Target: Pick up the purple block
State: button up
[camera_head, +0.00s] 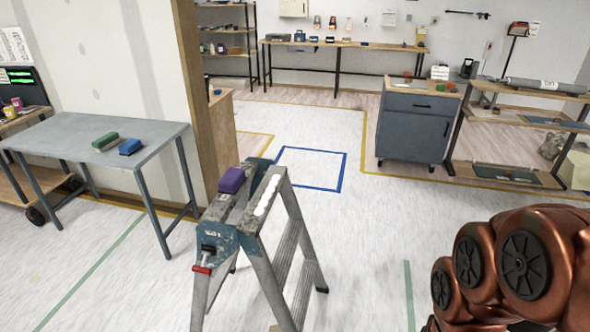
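The purple block (232,181) rests on the top of a stepladder (222,238), near the middle of the head camera view. It sits at the left side of the ladder top, and its upper face is in plain view. Part of my copper-coloured arm shows at the lower right, well apart from the ladder. My gripper is outside the frame, so its state does not show.
A grey table (55,140) on the left bears a green block (105,141) and a blue block (130,147). A wooden post (200,90) stands behind the ladder. A blue-grey cabinet (412,128) and a shelf rack (505,177) stand back right. Floor right of the ladder is clear.

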aim_at(230, 183)
jog(key=z, duration=0.6)
jog(key=i, duration=2.95)
jog(key=u, duration=4.25)
jog(key=i, duration=0.5)
jog(key=z, duration=0.15)
